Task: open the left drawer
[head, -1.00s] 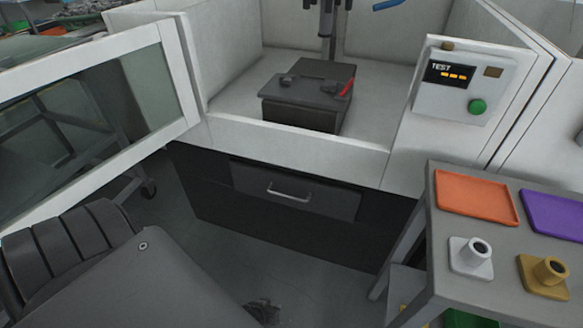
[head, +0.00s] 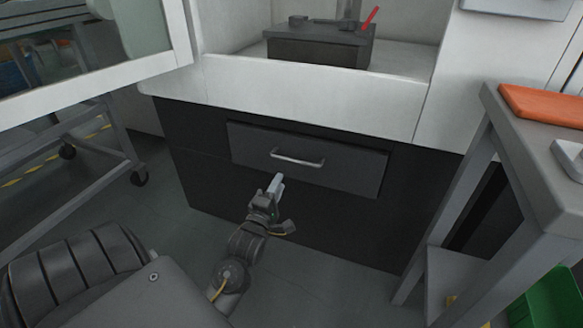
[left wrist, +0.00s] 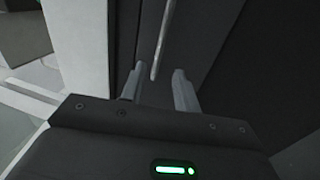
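The drawer (head: 345,175) is a dark grey panel in the black cabinet front and looks shut. Its pale bar handle (head: 297,162) runs across the upper middle of the panel. My left gripper (head: 277,182) is just below and in front of the handle's left end. In the left wrist view my left gripper (left wrist: 158,78) has its two fingers apart, with nothing held. There the handle (left wrist: 163,40) lies ahead, between the lines of the two fingers; I cannot tell whether it is within their reach. My right gripper is out of view.
A white enclosure (head: 300,92) sits above the drawer, with a black box (head: 318,52) inside. Its open glass door (head: 95,95) swings out at the left. A grey side table (head: 540,165) with an orange tray (head: 545,103) stands at the right. The floor before the cabinet is open.

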